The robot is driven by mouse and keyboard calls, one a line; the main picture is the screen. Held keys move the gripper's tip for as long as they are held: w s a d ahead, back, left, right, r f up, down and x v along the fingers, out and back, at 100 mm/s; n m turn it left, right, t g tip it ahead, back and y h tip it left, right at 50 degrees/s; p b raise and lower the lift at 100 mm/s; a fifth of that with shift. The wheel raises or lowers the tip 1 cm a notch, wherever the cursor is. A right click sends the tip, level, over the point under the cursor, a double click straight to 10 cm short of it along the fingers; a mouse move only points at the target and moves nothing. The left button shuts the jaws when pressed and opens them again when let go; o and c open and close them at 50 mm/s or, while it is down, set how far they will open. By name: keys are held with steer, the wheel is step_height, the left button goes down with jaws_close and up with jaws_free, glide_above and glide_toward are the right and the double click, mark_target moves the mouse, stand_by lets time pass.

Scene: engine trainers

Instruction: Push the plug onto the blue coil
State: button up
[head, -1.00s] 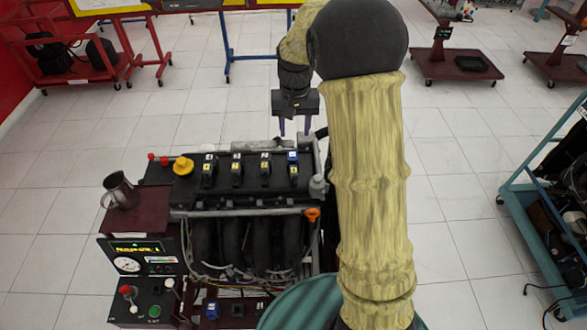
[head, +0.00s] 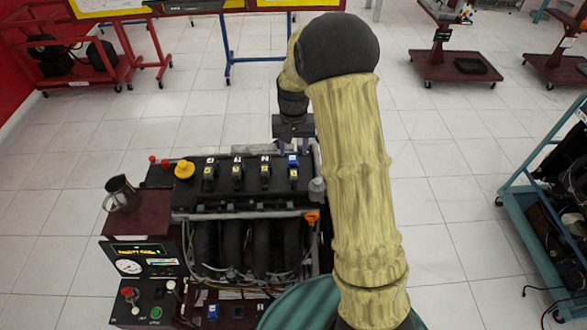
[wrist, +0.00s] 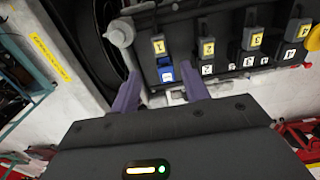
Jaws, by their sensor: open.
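The blue coil (head: 293,160) is the rightmost in the row of coils on top of the black engine. In the wrist view the blue coil (wrist: 165,74) is at the middle, with its dark grey plug (wrist: 158,47), labelled with a yellow 1, right beside it. I cannot tell whether the plug is fully seated. My gripper (head: 292,147) is open and empty, with purple fingers just behind the blue coil in the head view. In the wrist view my gripper (wrist: 160,76) has one finger to each side of the coil; contact is not clear.
Other coils with dark plugs (head: 238,172) stand in a row to the left. A yellow cap (head: 184,170) and a metal mug (head: 121,193) are farther left. A grey cylinder (head: 317,188) stands close on the right. Open floor lies behind the engine.

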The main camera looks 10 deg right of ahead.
mark_target(293, 173)
step_height(293, 173, down, 11)
steer(key=shift+r+p, duration=0.2)
steer(key=shift+p, duration=1.05)
steer(key=shift+c, duration=0.3)
